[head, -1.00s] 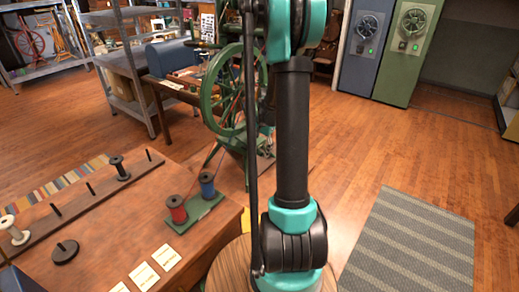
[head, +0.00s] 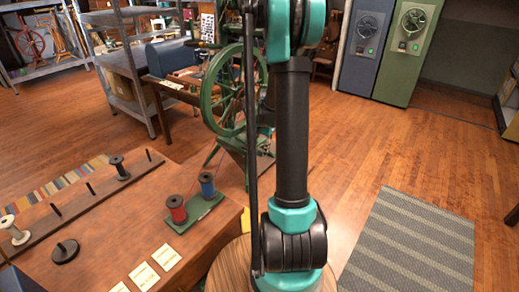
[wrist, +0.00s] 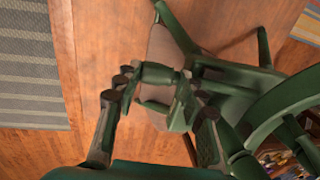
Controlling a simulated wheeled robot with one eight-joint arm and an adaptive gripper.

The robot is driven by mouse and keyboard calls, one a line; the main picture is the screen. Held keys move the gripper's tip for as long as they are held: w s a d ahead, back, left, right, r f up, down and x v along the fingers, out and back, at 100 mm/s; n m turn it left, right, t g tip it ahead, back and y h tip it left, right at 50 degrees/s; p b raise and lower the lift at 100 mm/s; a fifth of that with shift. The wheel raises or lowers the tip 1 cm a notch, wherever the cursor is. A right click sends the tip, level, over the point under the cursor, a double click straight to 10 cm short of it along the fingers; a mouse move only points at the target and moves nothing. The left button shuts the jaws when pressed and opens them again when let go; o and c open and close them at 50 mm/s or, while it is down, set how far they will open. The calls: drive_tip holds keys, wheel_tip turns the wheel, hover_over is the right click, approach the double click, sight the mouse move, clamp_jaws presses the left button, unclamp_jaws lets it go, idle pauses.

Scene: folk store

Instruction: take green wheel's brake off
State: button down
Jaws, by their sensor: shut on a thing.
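The green spinning wheel (head: 222,90) stands beyond the wooden bench in the head view, partly hidden by my arm. In the wrist view its curved rim (wrist: 275,112) is at the right, beside the green frame. My gripper (wrist: 160,106) reaches the frame, with one black finger on each side of a green piece (wrist: 181,108). The fingers are shut on this green piece. I cannot tell for sure whether it is the brake. My gripper is hidden behind my arm in the head view.
A wooden bench (head: 115,215) with spools on a rack (head: 85,190) and a red and a blue spool on a green stand (head: 196,218) is at the left. A metal shelf (head: 130,70) stands behind. A striped grey rug (head: 415,245) lies on open floor at the right.

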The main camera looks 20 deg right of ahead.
sight(260, 151)
drive_tip(key=shift+w+r+g+h, duration=0.1)
drive_tip(key=shift+r+g+h, duration=0.35)
drive_tip(key=shift+g, duration=0.15)
drive_tip(key=c, duration=0.9)
unclamp_jaws()
drive_tip(key=shift+r, duration=0.1)
wheel_tip(260, 151, up, 12)
drive_tip(key=shift+s+d, duration=0.15)
drive_tip(key=shift+s, duration=0.15)
drive_tip(key=shift+s, duration=0.1)
